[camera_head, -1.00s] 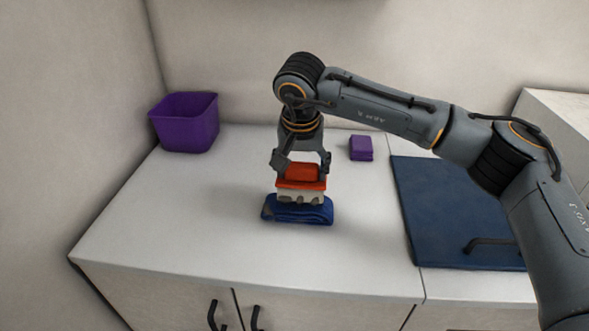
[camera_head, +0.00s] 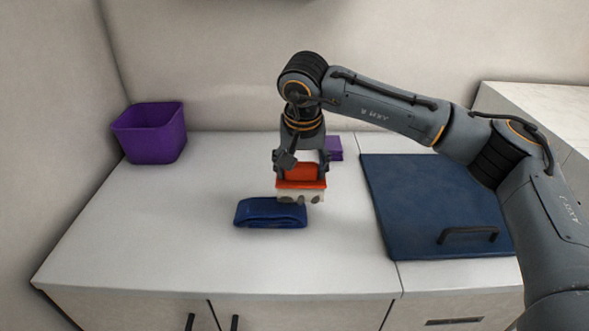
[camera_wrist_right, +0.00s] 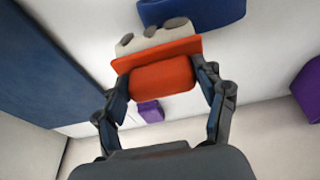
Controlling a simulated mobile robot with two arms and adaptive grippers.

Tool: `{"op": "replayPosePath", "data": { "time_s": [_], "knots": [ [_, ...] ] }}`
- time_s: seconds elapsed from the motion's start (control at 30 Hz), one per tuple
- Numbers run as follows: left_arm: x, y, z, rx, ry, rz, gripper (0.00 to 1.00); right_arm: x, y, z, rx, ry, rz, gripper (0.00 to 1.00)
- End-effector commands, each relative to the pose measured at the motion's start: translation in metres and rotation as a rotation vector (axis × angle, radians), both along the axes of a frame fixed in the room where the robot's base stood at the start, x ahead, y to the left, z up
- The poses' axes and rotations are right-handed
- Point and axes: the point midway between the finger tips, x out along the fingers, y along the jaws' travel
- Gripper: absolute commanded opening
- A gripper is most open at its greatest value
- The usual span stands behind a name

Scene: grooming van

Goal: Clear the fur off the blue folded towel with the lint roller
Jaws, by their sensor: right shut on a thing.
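The blue folded towel (camera_head: 271,213) lies on the white counter in the head view, and part of it shows at the top of the right wrist view (camera_wrist_right: 195,10). No fur shows on its visible surface. My right gripper (camera_head: 301,170) is shut on the orange handle of the lint roller (camera_head: 301,184), which also shows in the wrist view (camera_wrist_right: 162,76). The roller's pale head carries several grey patches. The roller is above and behind the towel's right end, and the wrist view shows them apart. My left gripper is not in view.
A purple bin (camera_head: 150,133) stands at the back left of the counter. A small purple block (camera_head: 334,148) lies behind my right gripper. A dark blue panel with a black handle (camera_head: 430,200) lies on the right. The counter's front left is clear.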

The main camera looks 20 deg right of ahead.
Motion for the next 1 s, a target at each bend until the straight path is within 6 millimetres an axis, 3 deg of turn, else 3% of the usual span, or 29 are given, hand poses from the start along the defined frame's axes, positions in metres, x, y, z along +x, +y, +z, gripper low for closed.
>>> {"op": "replayPosePath", "data": {
  "time_s": [1.0],
  "knots": [
    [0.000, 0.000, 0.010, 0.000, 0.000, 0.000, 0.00, 0.018, 0.065, -0.001, 0.001, 0.001, 0.002, 0.45]
  ]
}}
